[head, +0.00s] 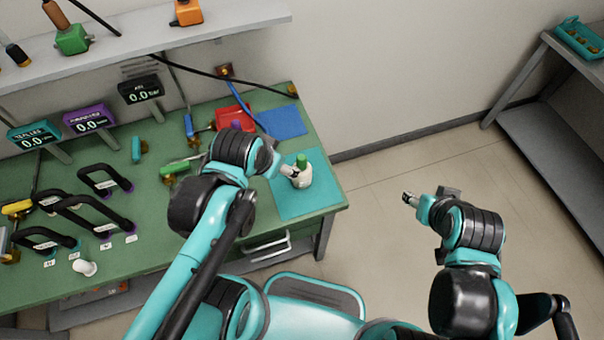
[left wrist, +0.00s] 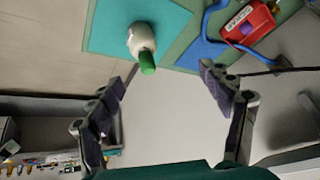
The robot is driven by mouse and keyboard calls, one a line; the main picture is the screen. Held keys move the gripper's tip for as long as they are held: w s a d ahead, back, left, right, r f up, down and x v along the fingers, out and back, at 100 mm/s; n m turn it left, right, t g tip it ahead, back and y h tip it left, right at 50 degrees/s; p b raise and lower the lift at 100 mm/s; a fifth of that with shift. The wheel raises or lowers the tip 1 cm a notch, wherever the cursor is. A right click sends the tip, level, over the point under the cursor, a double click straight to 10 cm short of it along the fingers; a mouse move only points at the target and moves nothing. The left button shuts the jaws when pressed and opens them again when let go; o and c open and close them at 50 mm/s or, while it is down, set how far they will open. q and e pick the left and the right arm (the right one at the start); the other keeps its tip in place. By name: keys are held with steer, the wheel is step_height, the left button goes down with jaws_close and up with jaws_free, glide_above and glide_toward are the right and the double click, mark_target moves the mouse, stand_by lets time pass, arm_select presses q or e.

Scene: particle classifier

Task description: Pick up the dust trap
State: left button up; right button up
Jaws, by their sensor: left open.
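A white rounded vessel with a green top (head: 301,180), which looks like the dust trap, stands on a teal mat (head: 312,208) at the right end of the green workbench. My left gripper (head: 282,168) is just left of it in the head view, with its fingers partly hidden by the wrist. In the left wrist view my left gripper (left wrist: 168,78) is open and empty. The white vessel (left wrist: 140,38) shows there beyond the fingertips, nearer the left finger, with its green top towards me. My right gripper (head: 410,198) is over the floor, away from the bench; its fingers are too small to judge.
A red device (head: 235,117) with a blue tube and a blue mat (head: 281,122) lie behind the teal mat. Black handles (head: 90,215), small displays (head: 90,120) and a white piece (head: 84,267) occupy the bench's left.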

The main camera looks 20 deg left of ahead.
mark_target(300, 166)
arm_select(q)
steer(key=w+d+f+m+g, duration=0.1)
steer(key=w+f+m+g, duration=0.1)
steer(key=m, duration=0.3)
steer(key=w+d+f+m+g, duration=0.1)
steer(key=w+f+m+g, duration=0.1)
steer(key=f+m, duration=0.3)
steer(key=w+d+f+m+g+b, duration=0.1)
steer(key=w+f+m, duration=0.3)
steer(key=m, duration=0.2)
steer(key=shift+w+d+g, duration=0.25)
steer(key=shift+d+g, duration=0.1)
steer(key=shift+g, duration=0.05)
steer(key=shift+f+m, duration=0.35)
steer(key=shift+m, duration=0.15)
step_height(300, 166, down, 3)
steer(key=shift+r+b, duration=0.2)
steer(key=shift+b, duration=0.55)
steer(key=f+b, duration=0.1)
steer(key=f, duration=0.2)
steer(key=f+b, duration=0.1)
steer(key=f, duration=0.1)
steer(key=shift+w+d+b, duration=0.25)
steer(key=shift+w+b, duration=0.05)
steer(key=shift+r, duration=0.15)
steer(key=c, duration=1.5)
steer(key=shift+o, duration=0.2)
